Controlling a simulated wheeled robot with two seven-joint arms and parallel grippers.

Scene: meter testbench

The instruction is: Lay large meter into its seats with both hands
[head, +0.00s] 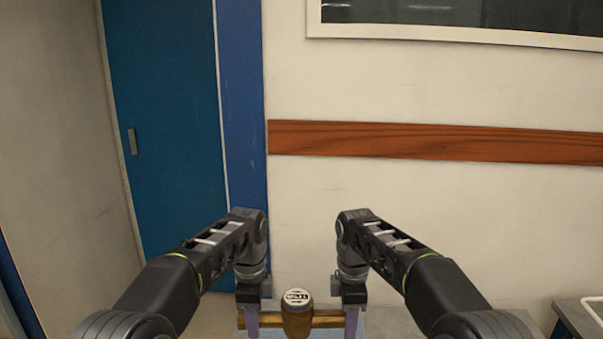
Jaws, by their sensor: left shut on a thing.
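The large meter (297,318) shows at the bottom edge of the head view. It has a brass-brown round body with a white dial on top and a brass pipe stub to each side. My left gripper (252,324) points down and is shut on the left stub. My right gripper (352,324) points down at the end of the right stub; its fingertips are too cut off to show whether it grips. The meter looks about level. Its seats cannot be made out, and the lower part of the meter is out of frame.
A pale grey-blue surface (371,326) lies around and below the grippers. A bench with a white tray (594,308) stands at the right edge. Behind are a cream wall with a wooden rail (430,142) and a blue door (170,130).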

